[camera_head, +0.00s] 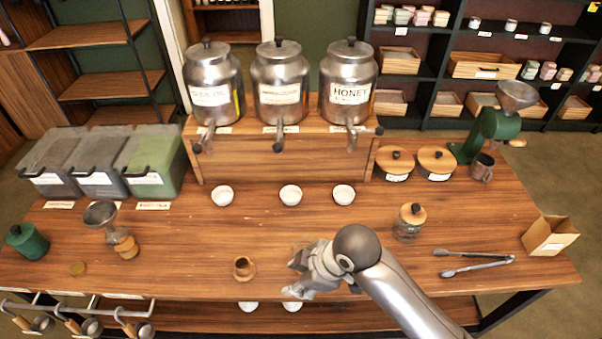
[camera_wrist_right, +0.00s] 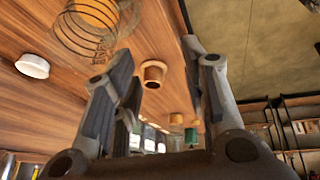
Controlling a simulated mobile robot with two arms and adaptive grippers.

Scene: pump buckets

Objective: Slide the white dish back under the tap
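Three white dishes stand on the wooden table in front of the dispensers in the head view: left (camera_head: 222,195), middle (camera_head: 290,194) and right (camera_head: 343,195). The dispensers' taps (camera_head: 204,141), (camera_head: 278,140) and (camera_head: 352,141) hang above and behind them. I cannot tell exactly how each dish lines up with its tap. My right gripper (camera_head: 293,278) is low over the table's front part, in front of the dishes and apart from them. Its fingers are spread and empty in the wrist view (camera_wrist_right: 160,60). A white dish (camera_wrist_right: 32,66) shows left there. My left gripper is not in view.
A small wooden cup (camera_head: 244,268) stands left of my right gripper. A lidded glass jar (camera_head: 409,222) and tongs (camera_head: 474,263) are on the right. A grinder (camera_head: 124,243) stands on the left. The tabletop between my gripper and the dishes is mostly clear.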

